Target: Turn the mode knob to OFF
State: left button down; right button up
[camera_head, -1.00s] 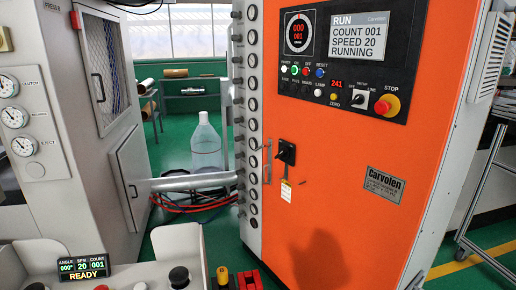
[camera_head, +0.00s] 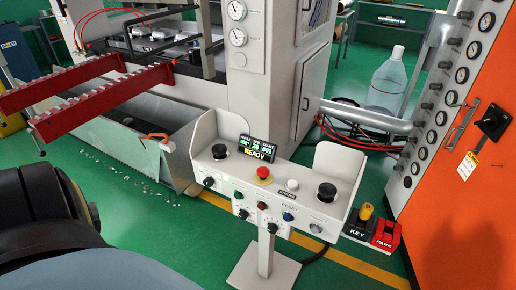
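A grey control console (camera_head: 226,172) stands on a pedestal in the middle. The console display (camera_head: 257,148) reads READY. A red mushroom button (camera_head: 263,172) and two large black buttons (camera_head: 219,151) sit on top. Neither gripper is in view; a dark rounded arm part of mine fills the lower left.
An orange cabinet (camera_head: 480,215) with a black handle (camera_head: 492,122) and a hanging tag (camera_head: 467,165) stands at right. KEY and PARK holders (camera_head: 386,235) sit at the console's right end. Red toothed rails (camera_head: 90,85) and a grey trough (camera_head: 120,140) lie left. Green floor shows in front.

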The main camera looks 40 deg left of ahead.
aim_at(208, 182)
jog(key=u, duration=1.55)
